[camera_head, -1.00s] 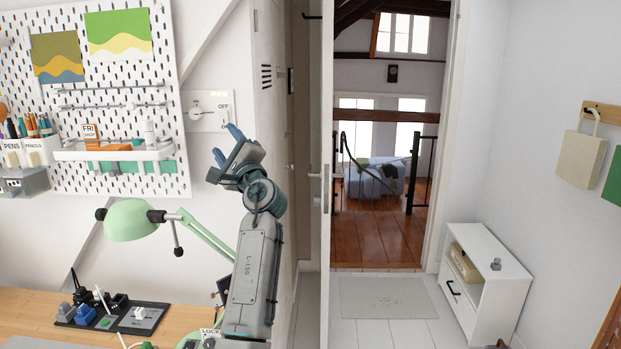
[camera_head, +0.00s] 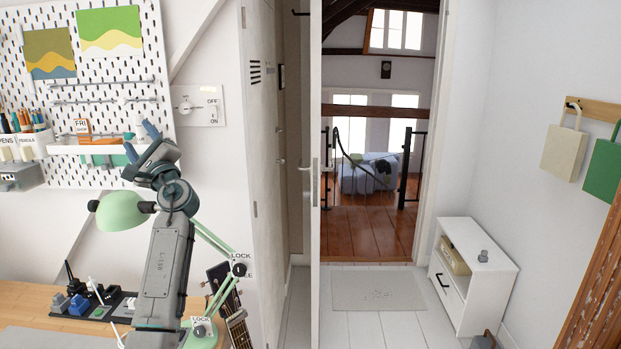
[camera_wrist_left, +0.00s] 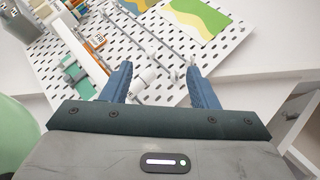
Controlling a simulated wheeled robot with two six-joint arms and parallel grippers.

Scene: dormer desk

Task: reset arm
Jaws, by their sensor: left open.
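My left gripper (camera_head: 142,143) is raised in front of the white pegboard, near the right end of its shelf. Its two blue fingers stand apart with nothing between them. In the left wrist view the left gripper (camera_wrist_left: 158,90) also shows open and empty, facing the pegboard (camera_wrist_left: 150,45). My left arm rises from the desk, beside the green lamp (camera_head: 122,211). My right gripper is not in either view.
A switch panel (camera_head: 198,106) is on the wall right of the pegboard. The wooden desk (camera_head: 30,297) holds a dark organizer. A guitar (camera_head: 232,310) stands behind the lamp. A white cabinet (camera_head: 490,275) stands at right. The doorway floor is clear.

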